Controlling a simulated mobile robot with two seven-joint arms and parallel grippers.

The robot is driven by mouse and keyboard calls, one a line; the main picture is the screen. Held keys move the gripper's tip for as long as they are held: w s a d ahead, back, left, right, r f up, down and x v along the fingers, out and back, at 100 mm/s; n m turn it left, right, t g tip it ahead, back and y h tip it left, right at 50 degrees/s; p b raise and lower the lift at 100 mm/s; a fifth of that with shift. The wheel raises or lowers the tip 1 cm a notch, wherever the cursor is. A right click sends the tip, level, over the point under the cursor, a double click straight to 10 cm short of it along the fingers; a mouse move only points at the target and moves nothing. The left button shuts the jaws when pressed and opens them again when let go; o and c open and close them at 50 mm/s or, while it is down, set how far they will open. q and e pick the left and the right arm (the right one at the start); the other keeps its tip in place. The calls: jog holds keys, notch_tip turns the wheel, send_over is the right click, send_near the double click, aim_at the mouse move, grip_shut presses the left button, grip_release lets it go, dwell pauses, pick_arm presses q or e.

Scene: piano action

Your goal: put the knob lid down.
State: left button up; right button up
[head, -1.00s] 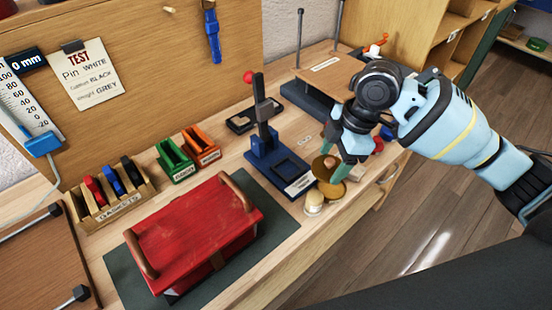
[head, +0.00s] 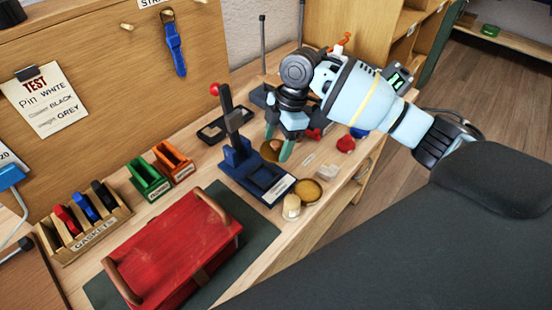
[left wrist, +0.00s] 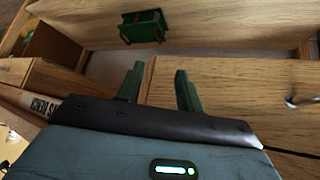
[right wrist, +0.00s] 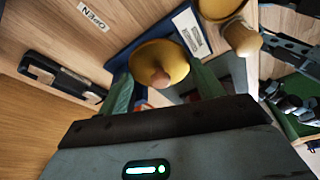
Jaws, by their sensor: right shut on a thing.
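The knob lid (head: 270,151) is a round brass disc. In the right wrist view, the knob lid (right wrist: 168,58) shows a small wooden knob facing the camera, between the fingertips. My right gripper (head: 279,147) is shut on it, just behind the blue press base. I cannot tell whether the lid touches the bench. An open round brass dish (head: 307,192) stands nearer the front edge, apart from the lid. My left gripper (left wrist: 157,78) is open and empty in the left wrist view, and is outside the head view.
The blue press (head: 245,165) with a red-tipped lever stands left of the lid. A red knob-like object (head: 346,144) lies to the right. The red box (head: 175,250) is at the front left.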

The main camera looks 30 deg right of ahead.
aim_at(280, 150)
jog(key=shift+f, duration=0.6)
jog(key=shift+f, duration=2.35)
jog(key=shift+f, duration=0.15)
jog(key=o, duration=1)
jog(key=shift+c, duration=0.2)
jog(key=v, duration=1.2)
